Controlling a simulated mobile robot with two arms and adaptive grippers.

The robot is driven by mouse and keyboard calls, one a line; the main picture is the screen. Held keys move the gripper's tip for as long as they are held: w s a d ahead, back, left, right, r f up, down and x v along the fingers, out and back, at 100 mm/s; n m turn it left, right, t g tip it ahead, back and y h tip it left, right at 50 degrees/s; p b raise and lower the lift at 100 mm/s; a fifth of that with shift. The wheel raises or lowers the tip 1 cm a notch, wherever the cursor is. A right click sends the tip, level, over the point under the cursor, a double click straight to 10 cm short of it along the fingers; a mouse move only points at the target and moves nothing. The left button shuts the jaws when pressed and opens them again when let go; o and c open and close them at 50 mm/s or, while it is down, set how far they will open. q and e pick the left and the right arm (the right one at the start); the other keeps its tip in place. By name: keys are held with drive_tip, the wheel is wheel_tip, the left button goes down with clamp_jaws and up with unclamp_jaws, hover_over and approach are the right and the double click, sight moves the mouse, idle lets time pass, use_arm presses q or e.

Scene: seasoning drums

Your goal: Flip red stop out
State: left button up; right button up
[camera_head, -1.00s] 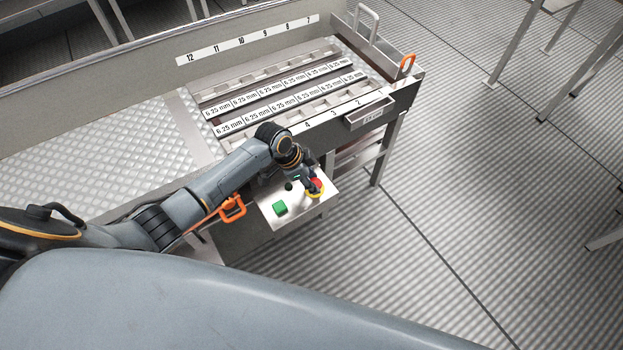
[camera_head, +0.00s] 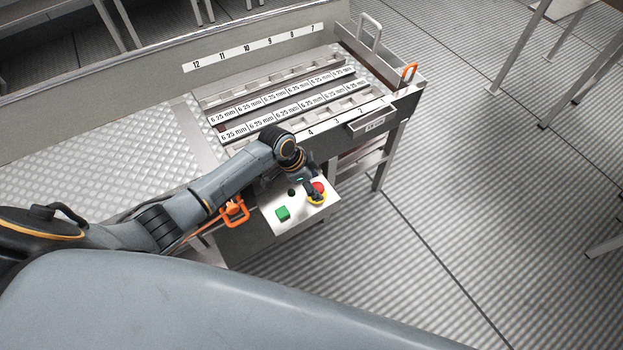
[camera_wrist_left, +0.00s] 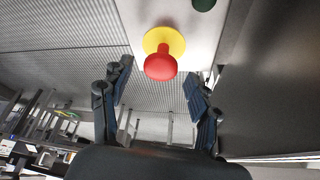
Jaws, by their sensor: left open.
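The red stop (camera_head: 318,187) is a red mushroom button on a yellow base, on the light control panel (camera_head: 298,212) at the front of the metal bench. In the left wrist view the red stop (camera_wrist_left: 161,64) stands out from its yellow base, just beyond and between the fingertips. My left gripper (camera_head: 312,194) is over the panel at the button and partly covers it. In the left wrist view my left gripper (camera_wrist_left: 158,85) has its fingers spread wide, with nothing between them. Contact with the button cannot be told. My right gripper is not in view.
A green button (camera_head: 283,213) and a small dark knob (camera_head: 291,192) sit on the same panel. An orange handle (camera_head: 235,212) is left of it, near my forearm. A small drawer (camera_head: 371,124) juts from the bench.

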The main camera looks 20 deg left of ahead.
use_arm(q)
drive_tip(key=v, duration=1.2)
